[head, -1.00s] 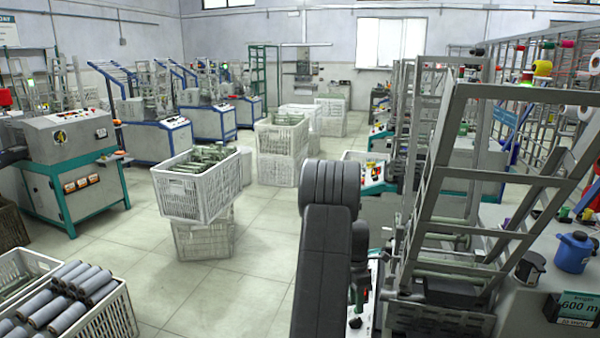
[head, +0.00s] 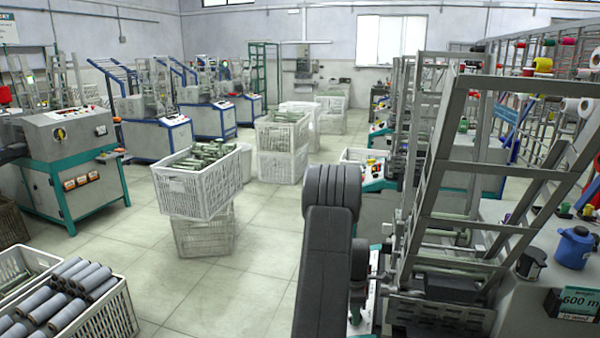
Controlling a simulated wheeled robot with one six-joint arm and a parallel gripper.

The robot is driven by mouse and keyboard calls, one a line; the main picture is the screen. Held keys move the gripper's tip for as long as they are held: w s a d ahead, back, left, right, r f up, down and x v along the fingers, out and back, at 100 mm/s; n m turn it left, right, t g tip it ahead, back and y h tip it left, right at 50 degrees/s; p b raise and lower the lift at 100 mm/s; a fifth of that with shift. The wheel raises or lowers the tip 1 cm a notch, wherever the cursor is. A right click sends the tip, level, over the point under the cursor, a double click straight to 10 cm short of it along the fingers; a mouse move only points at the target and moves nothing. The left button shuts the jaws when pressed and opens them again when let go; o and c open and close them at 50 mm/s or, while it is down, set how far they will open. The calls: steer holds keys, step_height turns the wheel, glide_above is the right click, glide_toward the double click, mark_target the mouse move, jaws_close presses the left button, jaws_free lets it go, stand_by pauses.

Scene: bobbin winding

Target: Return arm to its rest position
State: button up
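My arm (head: 322,262) shows in the head view as dark grey links, rising from the bottom edge right of the middle. Its rounded joint (head: 331,188) is at the top, and the links are folded close together. My gripper is not visible, so its fingers and anything in them cannot be seen. The arm stands just left of the winding machine's metal frame (head: 432,215) and hides part of the machine behind it.
Stacked white crates (head: 193,205) of bobbins stand on the floor to the left. A crate of grey rolls (head: 118,312) is at the lower left. A blue jug (head: 574,247) and a "600 m" sign (head: 578,302) are at the right. Tiled floor (head: 262,262) is clear left of the arm.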

steer(key=m+t+b, duration=0.1)
steer(key=m, duration=0.1)
steer(key=m+t+b, duration=0.1)
steer(key=m+b, duration=0.1)
steer(key=shift+s+f+m+h, duration=0.2)
steer(key=shift+m+h, duration=0.1)
steer(key=shift+m, duration=0.1)
steer(key=shift+a+r+m+t+b, duration=0.1)
steer(key=shift+m+t+b, duration=0.2)
steer(key=shift+m+b, duration=0.9)
steer(key=shift+r+h, duration=0.1)
steer(key=shift+h, duration=0.2)
